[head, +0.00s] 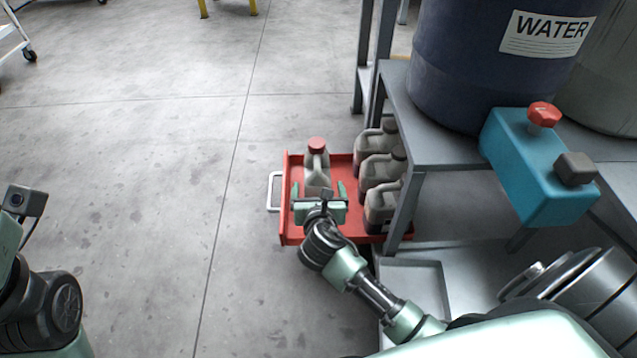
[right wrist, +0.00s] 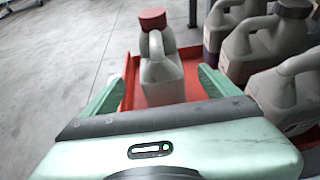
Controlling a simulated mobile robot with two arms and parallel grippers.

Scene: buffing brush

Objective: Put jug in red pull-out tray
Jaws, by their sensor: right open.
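A grey jug with a red cap (head: 317,170) stands upright in the red pull-out tray (head: 288,225), towards its left side. The jug also shows in the right wrist view (right wrist: 163,75), upright between and beyond the fingers. My right gripper (head: 319,192) is open over the tray, its two green fingers either side of the jug's line, with visible gaps to it. The right gripper (right wrist: 165,85) holds nothing. The jug's lower part is partly hidden by the gripper in the head view. My left arm shows at the left edge, its fingers out of sight.
Several dark-capped jugs (head: 380,170) stand along the tray's right side, close to the right finger. A grey metal shelf (head: 440,150) bears a dark WATER barrel (head: 480,70) and a teal box (head: 530,165). The floor left of the tray's handle (head: 272,191) is clear.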

